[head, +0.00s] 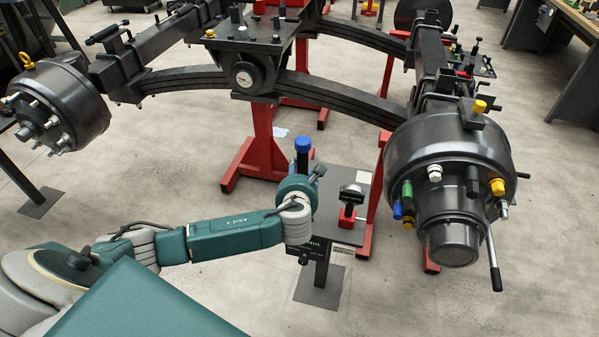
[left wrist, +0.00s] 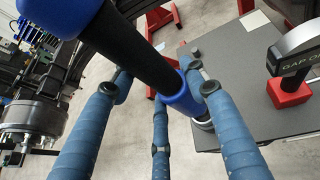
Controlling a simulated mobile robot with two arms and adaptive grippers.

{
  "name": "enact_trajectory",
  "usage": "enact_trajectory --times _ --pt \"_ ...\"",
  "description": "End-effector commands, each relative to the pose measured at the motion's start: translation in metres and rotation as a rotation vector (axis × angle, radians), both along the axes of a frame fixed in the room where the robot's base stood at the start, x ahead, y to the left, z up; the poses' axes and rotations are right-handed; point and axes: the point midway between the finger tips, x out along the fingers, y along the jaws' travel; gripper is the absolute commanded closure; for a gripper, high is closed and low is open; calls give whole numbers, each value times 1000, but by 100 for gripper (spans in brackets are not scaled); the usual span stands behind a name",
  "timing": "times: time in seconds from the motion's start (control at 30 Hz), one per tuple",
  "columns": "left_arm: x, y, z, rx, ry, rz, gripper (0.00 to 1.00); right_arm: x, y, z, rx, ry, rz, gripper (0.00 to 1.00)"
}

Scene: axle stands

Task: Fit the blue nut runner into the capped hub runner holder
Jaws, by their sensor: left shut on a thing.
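The blue nut runner (head: 302,146) stands upright at the left side of a small grey stand table (head: 333,226). In the left wrist view the runner (left wrist: 139,52) has a blue top, a black shaft and a blue collar. My left gripper (head: 302,182) is shut on it; its blue fingers (left wrist: 165,88) surround the lower part in the left wrist view. I cannot tell whether its lower end touches the table. The capped hub (head: 450,243) is at the right, with coloured parts around its face. I cannot single out the runner holder there. My right gripper is out of view.
A red-based gap gauge (head: 350,203) stands on the small table, just right of the runner. A black axle beam (head: 345,97) spans the back on red stands (head: 262,150). A second hub (head: 57,104) with bare studs is at the left.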

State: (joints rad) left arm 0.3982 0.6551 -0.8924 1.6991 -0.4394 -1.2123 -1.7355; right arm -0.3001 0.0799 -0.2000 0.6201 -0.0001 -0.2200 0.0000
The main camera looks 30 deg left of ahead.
Motion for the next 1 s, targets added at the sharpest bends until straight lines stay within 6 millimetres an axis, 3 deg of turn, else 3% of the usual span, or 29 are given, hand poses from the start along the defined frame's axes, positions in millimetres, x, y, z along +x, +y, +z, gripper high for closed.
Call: enact_trajectory --times 1.0 --pt "1 0 -21 1 -6 0 100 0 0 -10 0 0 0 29"
